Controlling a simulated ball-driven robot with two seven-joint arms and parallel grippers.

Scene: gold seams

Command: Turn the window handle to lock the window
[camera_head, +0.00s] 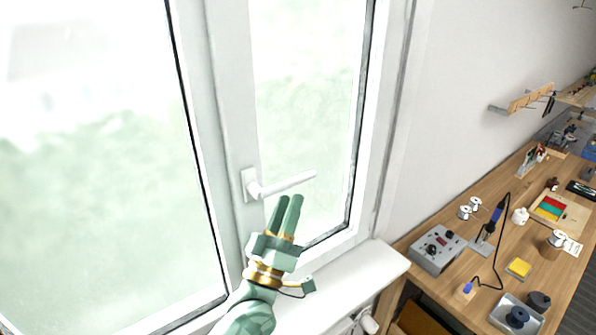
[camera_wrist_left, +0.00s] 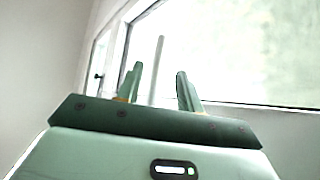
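The white window handle (camera_head: 288,185) sits on the window's middle upright. Its lever points right and slightly up, close to level in the head view. My left gripper (camera_head: 290,197) is just below the lever, its two green fingers pointing up at it. In the left wrist view the fingers (camera_wrist_left: 158,72) stand apart, and the pale lever (camera_wrist_left: 156,72) shows in the gap between them, touching neither as far as I can see. Whether the lever is between the fingertips or just beyond them is unclear. My right gripper is not in view.
A white window sill (camera_head: 350,280) runs below the window. To the right a wooden workbench (camera_head: 480,255) holds a grey control box (camera_head: 437,248), a soldering iron (camera_head: 495,214), spools and a tray (camera_head: 516,316). The space in front of the glass around the handle is clear.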

